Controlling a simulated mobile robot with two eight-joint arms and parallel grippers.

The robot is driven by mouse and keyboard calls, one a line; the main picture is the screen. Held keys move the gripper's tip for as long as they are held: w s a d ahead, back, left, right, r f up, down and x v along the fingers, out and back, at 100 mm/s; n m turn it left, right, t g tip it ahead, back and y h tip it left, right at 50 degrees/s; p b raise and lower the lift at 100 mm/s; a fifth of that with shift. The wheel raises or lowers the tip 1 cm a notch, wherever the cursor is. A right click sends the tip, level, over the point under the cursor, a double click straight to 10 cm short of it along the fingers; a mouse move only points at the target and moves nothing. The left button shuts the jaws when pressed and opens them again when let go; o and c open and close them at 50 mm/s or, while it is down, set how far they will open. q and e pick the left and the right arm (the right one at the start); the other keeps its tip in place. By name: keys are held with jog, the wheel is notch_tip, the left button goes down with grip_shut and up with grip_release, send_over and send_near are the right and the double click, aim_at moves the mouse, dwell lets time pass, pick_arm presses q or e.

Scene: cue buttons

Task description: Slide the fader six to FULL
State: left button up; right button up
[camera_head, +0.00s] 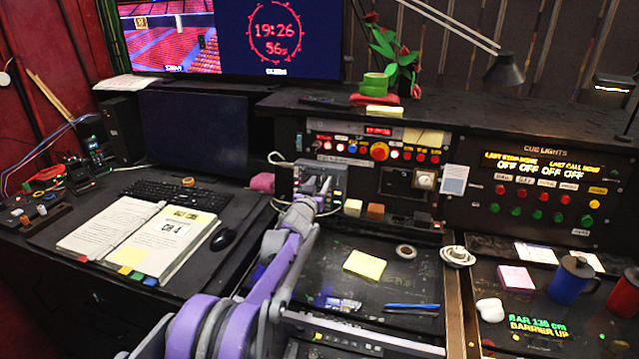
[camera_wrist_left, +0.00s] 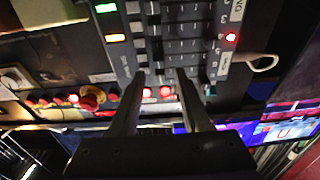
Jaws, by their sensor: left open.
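The fader panel (camera_head: 338,178) is a small dark box with a light face at the back of the desk. In the left wrist view the panel (camera_wrist_left: 180,22) fills the upper middle, with several parallel slots and small numbers along its right side. My left gripper (camera_wrist_left: 160,78) is open and empty, its two fingers pointing at the slots near the panel's lower end. In the head view my left gripper (camera_head: 318,198) is in front of the panel and hides part of it. I cannot tell which knob is fader six or its exact setting. My right gripper is not in view.
Behind the panel is a console with lit red buttons (camera_head: 380,151). The cue lights panel (camera_head: 545,185) stands at right. A yellow note (camera_head: 364,265) and a tape roll (camera_head: 406,251) lie on the desk. An open binder (camera_head: 140,235) and keyboard (camera_head: 180,193) are at left.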

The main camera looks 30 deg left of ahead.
pick_arm(q)
grip_shut()
dwell(1.5)
